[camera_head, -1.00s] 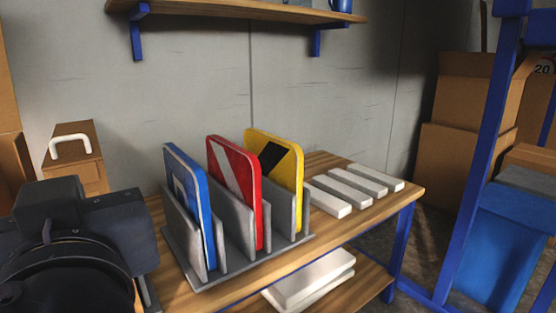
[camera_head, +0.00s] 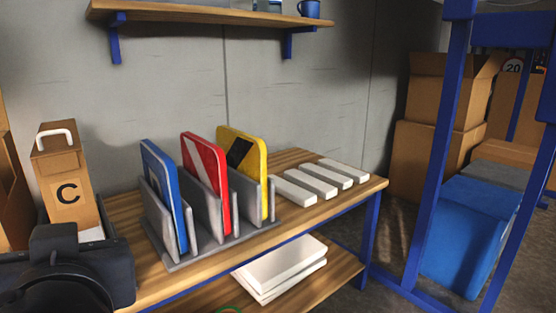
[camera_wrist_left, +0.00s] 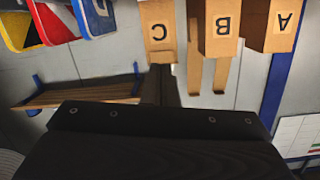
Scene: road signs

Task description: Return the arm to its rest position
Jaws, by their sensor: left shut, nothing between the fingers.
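My left arm (camera_head: 65,275) shows dark at the lower left of the head view. In the left wrist view, which is upside down, my left gripper (camera_wrist_left: 165,75) is a dark narrow shape, shut and empty. It points toward the cardboard box marked C (camera_wrist_left: 158,30), and I cannot tell the gap. A grey rack (camera_head: 235,243) on the wooden table holds a blue sign (camera_head: 165,195), a red and white sign (camera_head: 206,175) and a yellow and black sign (camera_head: 243,160), all upright in slots. My right gripper is not in view.
Box C (camera_head: 68,165) stands left of the rack; boxes B (camera_wrist_left: 220,30) and A (camera_wrist_left: 272,25) show in the wrist view. Several white bars (camera_head: 322,178) lie on the table (camera_head: 140,210). A shelf (camera_head: 205,12) hangs above. Blue posts (camera_head: 440,140) and a blue bin (camera_head: 465,230) are right.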

